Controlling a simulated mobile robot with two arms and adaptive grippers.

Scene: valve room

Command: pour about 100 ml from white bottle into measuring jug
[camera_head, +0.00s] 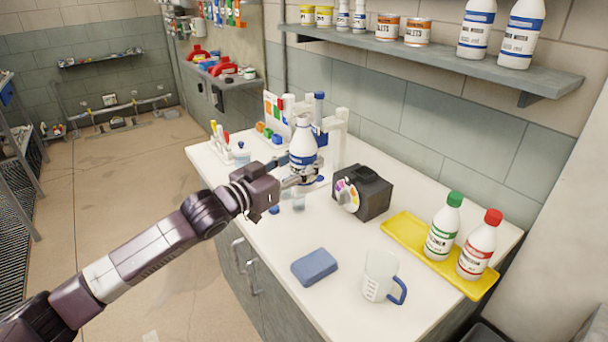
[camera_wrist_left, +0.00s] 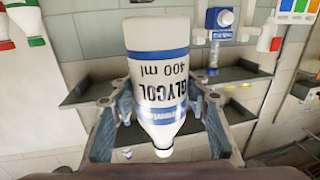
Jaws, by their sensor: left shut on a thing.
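My left gripper (camera_head: 300,178) is shut on the white bottle (camera_head: 303,140), which has blue bands and stands upright in the head view. In the left wrist view the bottle (camera_wrist_left: 158,75) shows upside down, as do the other bottles there, and its label reads GLYCOL 400 ml. The gripper's fingers (camera_wrist_left: 163,108) sit on both sides of it. The bottle appears held above the counter's far part. The clear measuring jug (camera_head: 378,274) with a blue handle stands upright at the counter's near side, right of and nearer than the gripper. It looks empty. My right gripper is not in view.
A black box with a coloured dial (camera_head: 362,192) stands right of the gripper. A blue sponge (camera_head: 314,267) lies left of the jug. A yellow tray (camera_head: 404,227) holds a green-capped bottle (camera_head: 443,228) and a red-capped bottle (camera_head: 478,246). A shelf (camera_head: 440,66) hangs above.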

